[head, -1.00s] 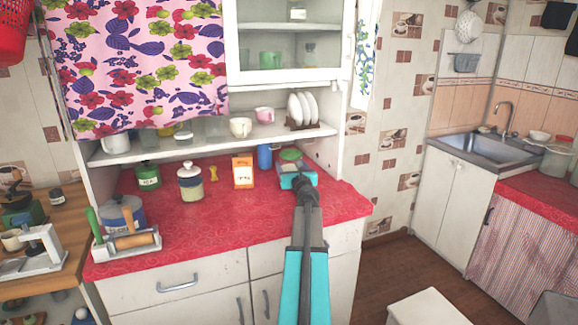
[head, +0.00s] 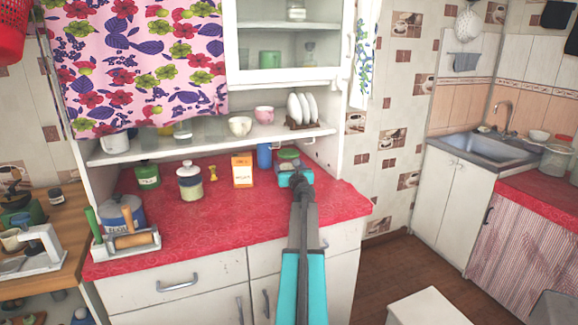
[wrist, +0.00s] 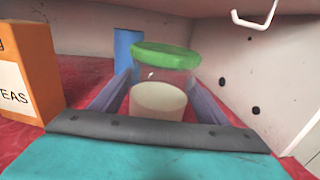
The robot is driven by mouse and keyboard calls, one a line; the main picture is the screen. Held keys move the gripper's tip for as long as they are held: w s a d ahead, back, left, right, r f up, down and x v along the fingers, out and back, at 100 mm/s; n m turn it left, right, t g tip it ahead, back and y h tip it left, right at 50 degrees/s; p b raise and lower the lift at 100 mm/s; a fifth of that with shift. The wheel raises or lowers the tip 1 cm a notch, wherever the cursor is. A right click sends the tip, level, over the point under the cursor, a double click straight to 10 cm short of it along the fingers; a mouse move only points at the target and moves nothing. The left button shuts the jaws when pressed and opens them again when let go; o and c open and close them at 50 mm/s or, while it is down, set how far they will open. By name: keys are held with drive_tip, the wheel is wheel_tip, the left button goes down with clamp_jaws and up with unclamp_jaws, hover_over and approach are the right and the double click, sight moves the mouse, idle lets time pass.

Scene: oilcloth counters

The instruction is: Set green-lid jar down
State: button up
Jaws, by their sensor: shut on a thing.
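The green-lid jar (wrist: 160,90) is clear with pale contents and stands upright between my gripper's fingers in the wrist view. My gripper (wrist: 163,108) is shut on it, one finger on each side. In the head view the jar's green lid (head: 289,154) shows just beyond my teal gripper (head: 291,170), at the back right of the red counter (head: 270,205). The jar's base is hidden by my gripper, so I cannot tell whether it touches the counter.
An orange tea box (wrist: 25,75) stands left of my gripper, and a blue cylinder (wrist: 128,50) stands behind the jar on the left. The cabinet's side wall (wrist: 245,70), with a white hook, is close on the right. A shelf (head: 210,143) hangs above.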

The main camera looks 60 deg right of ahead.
drive_tip(key=o, duration=1.6)
drive_tip(key=shift+a, duration=0.1)
drive_tip(key=shift+b+v, duration=0.4)
drive_tip(key=shift+v, duration=5.1)
drive_tip(key=shift+s+a+r, duration=0.1)
drive_tip(key=shift+s+a, duration=0.2)
drive_tip(key=shift+s, duration=0.1)
drive_tip(key=shift+d, duration=0.1)
